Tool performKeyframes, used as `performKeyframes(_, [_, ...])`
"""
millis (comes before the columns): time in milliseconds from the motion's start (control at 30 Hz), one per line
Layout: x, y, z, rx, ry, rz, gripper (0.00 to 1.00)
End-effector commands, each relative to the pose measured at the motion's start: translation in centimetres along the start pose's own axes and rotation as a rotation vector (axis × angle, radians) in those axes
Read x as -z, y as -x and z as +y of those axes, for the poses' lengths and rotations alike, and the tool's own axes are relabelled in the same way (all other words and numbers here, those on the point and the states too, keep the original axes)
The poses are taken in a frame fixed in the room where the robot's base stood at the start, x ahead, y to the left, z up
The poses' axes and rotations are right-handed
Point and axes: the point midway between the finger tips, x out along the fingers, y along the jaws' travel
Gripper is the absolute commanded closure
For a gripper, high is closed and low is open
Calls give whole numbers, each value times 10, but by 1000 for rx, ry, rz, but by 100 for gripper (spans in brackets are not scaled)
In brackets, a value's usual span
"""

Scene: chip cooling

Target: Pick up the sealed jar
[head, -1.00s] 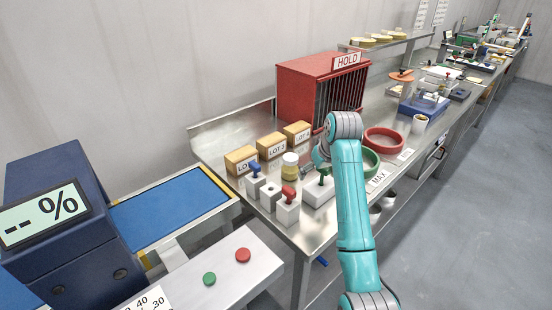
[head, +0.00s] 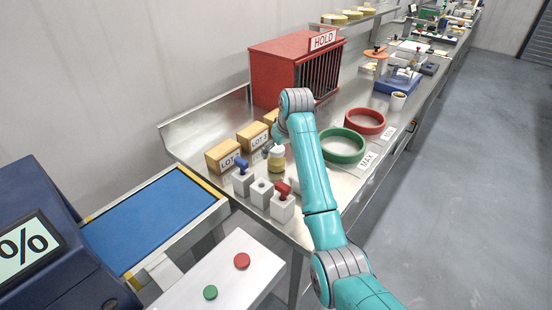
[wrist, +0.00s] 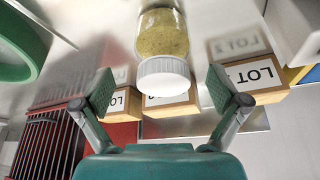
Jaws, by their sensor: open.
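The sealed jar (head: 276,160) is a clear jar with yellowish contents and a pale lid. It stands on the steel table in front of the lot boxes. In the wrist view the jar (wrist: 162,45) shows upside down, its white lid toward my gripper. My gripper (wrist: 161,88) is open, with one pad on each side of the lid and a gap on both sides. In the head view my gripper (head: 268,149) is close to the jar and partly hidden by my arm.
Lot boxes (head: 222,155) stand behind the jar. White blocks with blue and red handles (head: 282,207) stand in front. A green ring (head: 342,146) and a red ring (head: 366,122) lie to the right. A red HOLD cage (head: 280,68) stands at the back.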

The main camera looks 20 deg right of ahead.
Motion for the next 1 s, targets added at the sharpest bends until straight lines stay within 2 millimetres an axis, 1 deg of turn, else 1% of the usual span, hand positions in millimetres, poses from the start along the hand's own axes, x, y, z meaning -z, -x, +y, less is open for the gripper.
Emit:
performKeyframes(200, [0, -30, -5, 1, 1, -3, 3])
performKeyframes(333, [0, -44, -4, 1, 0, -2, 3])
performKeyframes(433, [0, -48, -5, 0, 1, -1, 3])
performKeyframes(633, [1, -49, -4, 0, 1, 0, 3])
performKeyframes(667, [1, -49, -4, 0, 1, 0, 6])
performKeyframes(700, [1, -49, -4, 0, 1, 0, 16])
performKeyframes(767, [1, -49, -4, 0, 1, 0, 31])
performKeyframes(800, [1, -49, -4, 0, 0, 0, 40])
performKeyframes(867, [1, -49, -4, 0, 0, 0, 55])
performKeyframes(900, [1, -49, -4, 0, 0, 0, 66])
performKeyframes(933, [1, -49, -4, 0, 0, -1, 73])
performKeyframes(1000, [1, -49, -4, 0, 1, 0, 73])
